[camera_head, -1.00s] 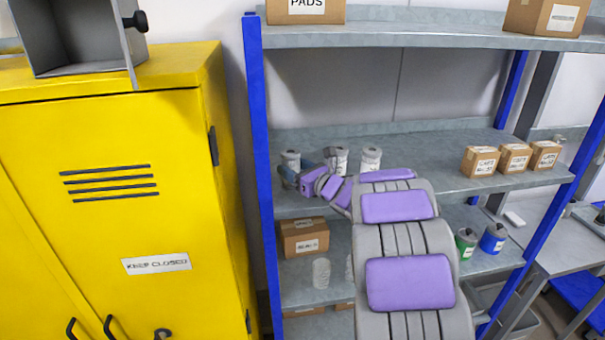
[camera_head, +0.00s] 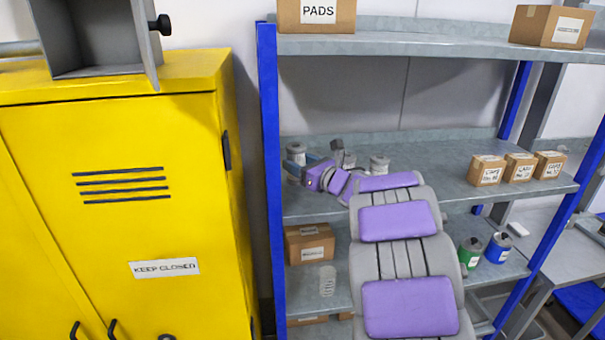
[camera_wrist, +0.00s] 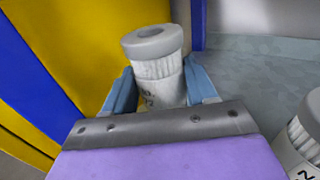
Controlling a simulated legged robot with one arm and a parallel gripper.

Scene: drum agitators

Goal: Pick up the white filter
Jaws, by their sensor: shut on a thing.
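A white filter (camera_wrist: 158,75) with a pleated side and a grey cap stands between the blue fingers of my gripper (camera_wrist: 160,92) in the wrist view. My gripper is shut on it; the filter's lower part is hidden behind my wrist. In the head view this filter (camera_head: 296,153) is at the left end of the middle shelf, by the blue post. A second white filter (camera_wrist: 302,145) shows at the right edge of the wrist view, apart from my gripper. In the head view another filter (camera_head: 379,164) stands further right, partly behind my arm.
The grey shelf (camera_head: 450,165) has a blue post (camera_head: 270,190) close left of my gripper. A yellow cabinet (camera_head: 120,240) stands beside it. Small boxes (camera_head: 487,170) sit at the shelf's right. A higher shelf (camera_head: 430,43) hangs above. The shelf between filters and boxes is clear.

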